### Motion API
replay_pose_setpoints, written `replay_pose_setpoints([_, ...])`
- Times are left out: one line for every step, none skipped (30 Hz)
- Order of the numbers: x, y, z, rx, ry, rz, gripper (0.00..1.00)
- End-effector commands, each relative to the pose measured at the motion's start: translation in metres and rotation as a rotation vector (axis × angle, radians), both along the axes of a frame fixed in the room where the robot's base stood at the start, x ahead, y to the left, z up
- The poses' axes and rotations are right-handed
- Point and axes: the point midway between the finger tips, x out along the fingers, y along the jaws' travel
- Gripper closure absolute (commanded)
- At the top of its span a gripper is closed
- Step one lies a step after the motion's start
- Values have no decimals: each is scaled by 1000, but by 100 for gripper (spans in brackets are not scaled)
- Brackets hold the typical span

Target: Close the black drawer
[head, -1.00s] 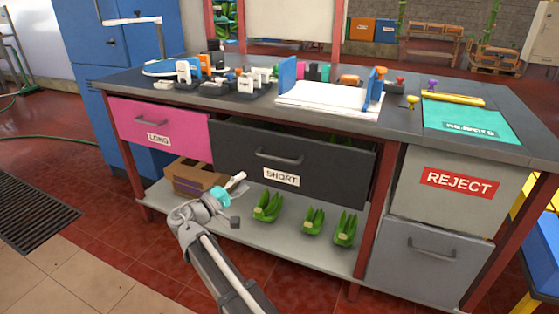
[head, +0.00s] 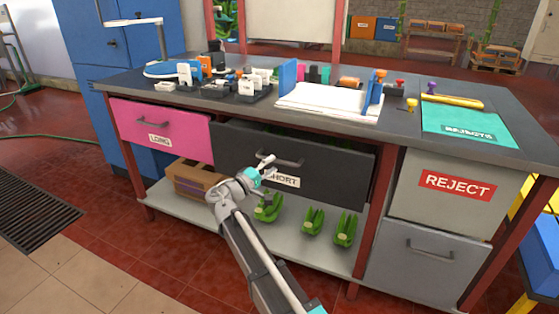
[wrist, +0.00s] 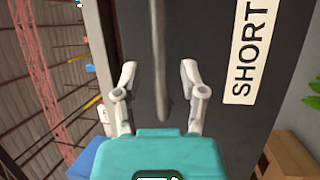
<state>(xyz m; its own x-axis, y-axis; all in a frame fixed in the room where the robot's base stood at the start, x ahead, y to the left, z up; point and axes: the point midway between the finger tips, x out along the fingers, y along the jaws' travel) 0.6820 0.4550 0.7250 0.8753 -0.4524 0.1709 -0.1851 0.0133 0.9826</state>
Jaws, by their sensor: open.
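The black drawer (head: 340,175), with a grey bar handle (head: 279,160) and a SHORT label, sits in the middle of the bench front. It stands partly open, with a dark gap along its top edge. My gripper (head: 265,162) is in front of the drawer at the left end of the handle and covers part of the label. In the wrist view, the two white fingers of my gripper (wrist: 157,85) are apart and empty, with the handle (wrist: 160,60) running between them and beyond. The black drawer face (wrist: 203,50) fills the middle there. I cannot tell whether the fingers touch it.
A pink LONG drawer (head: 160,133) is to the left and a grey REJECT bin (head: 450,190) to the right. The shelf below holds a cardboard box (head: 192,182) and several green bunches (head: 314,221). The benchtop (head: 230,102) carries tools and trays.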

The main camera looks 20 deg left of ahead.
Motion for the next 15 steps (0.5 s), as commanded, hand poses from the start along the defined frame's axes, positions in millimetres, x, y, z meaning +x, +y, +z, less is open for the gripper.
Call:
replay_pose_setpoints([6,-3,2,0,0,-2,46])
replay_pose_setpoints([9,-5,3,1,0,-3,46])
replay_pose_setpoints([13,-6,3,0,0,-2,46])
replay_pose_setpoints([15,-8,4,0,0,-2,46])
replay_pose_setpoints([17,-8,4,0,0,-1,46])
replay_pose_setpoints([19,-9,4,0,0,-1,46])
replay_pose_setpoints([20,-10,4,0,0,-1,46])
replay_pose_setpoints([21,-11,4,0,0,-1,46])
replay_pose_setpoints([23,-12,5,0,0,-1,46])
replay_pose_setpoints([23,-12,5,0,0,-1,46])
replay_pose_setpoints([24,-13,5,0,0,-1,46])
replay_pose_setpoints([24,-13,5,0,0,-1,46])
replay_pose_setpoints([24,-13,5,0,0,-1,46])
replay_pose_setpoints([24,-13,5,0,0,-1,46])
replay_pose_setpoints([24,-13,5,0,0,-1,46])
